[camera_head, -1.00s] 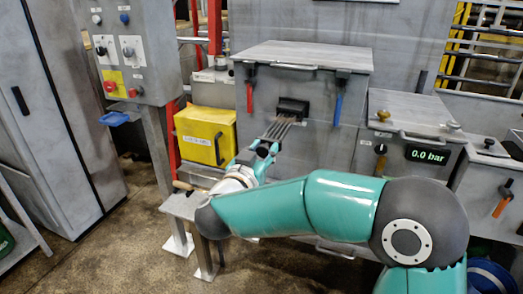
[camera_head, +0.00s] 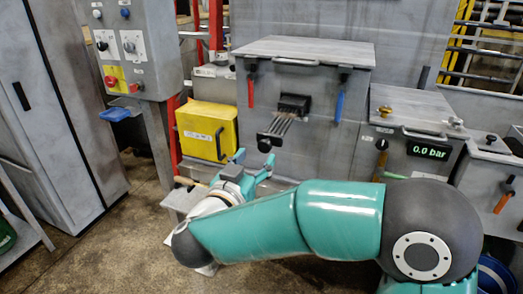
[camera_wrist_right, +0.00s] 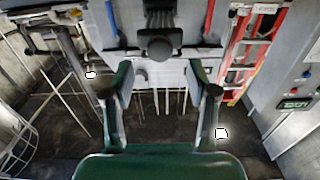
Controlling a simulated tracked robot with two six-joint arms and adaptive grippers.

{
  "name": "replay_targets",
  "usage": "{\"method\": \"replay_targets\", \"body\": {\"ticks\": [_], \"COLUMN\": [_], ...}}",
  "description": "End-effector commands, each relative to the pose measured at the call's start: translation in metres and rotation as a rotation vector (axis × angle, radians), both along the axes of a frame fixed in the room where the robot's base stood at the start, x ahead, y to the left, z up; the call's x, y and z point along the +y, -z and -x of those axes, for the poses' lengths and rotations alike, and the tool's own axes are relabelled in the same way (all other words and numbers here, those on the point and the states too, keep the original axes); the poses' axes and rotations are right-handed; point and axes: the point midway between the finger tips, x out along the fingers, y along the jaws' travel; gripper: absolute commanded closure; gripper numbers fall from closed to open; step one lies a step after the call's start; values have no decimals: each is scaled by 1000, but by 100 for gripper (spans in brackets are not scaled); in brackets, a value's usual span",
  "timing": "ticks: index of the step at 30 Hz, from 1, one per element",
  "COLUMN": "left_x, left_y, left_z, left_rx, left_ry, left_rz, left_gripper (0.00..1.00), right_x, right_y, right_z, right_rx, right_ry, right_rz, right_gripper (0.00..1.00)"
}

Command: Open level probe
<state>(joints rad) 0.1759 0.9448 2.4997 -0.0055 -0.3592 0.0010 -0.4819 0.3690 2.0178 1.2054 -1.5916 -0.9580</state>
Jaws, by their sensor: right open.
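A black slotted fitting (camera_head: 293,103) on the front of a grey cabinet has several thin rods slanting down and out to a dark knob (camera_head: 265,143). This looks like the level probe; no label on it is readable. In the right wrist view the knob (camera_wrist_right: 160,48) is ahead of the fingers, near the picture's top middle. My right gripper (camera_head: 254,162) is just below and left of the knob in the head view, apart from it. In the right wrist view the gripper (camera_wrist_right: 159,82) has its fingers spread with nothing between them. My left gripper is out of view.
A yellow box (camera_head: 207,130) stands left of the grey cabinet (camera_head: 330,140). Red (camera_head: 251,90) and blue (camera_head: 338,105) handles hang on the cabinet's front. A pressure display (camera_head: 429,151) reads 0.0 bar at right. A control panel (camera_head: 125,50) stands at left.

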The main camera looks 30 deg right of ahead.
Motion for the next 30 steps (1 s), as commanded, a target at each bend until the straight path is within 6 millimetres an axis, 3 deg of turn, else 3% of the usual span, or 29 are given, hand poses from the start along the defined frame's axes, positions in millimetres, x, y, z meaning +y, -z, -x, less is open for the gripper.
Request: {"method": "replay_targets", "body": {"ticks": [4,10,26,30], "left_x": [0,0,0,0], "left_y": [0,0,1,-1], "left_z": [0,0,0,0], "left_rx": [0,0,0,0], "left_ry": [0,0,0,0], "left_rz": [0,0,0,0], "left_gripper": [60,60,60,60], "right_x": [23,38,40,30], "right_y": [0,1,1,4], "right_z": [18,33,35,34], "right_rx": [-1,1,0,11], "right_ry": [-4,-2,1,24], "right_rz": [1,-1,0,1], "right_gripper": [42,42,42,42]}}
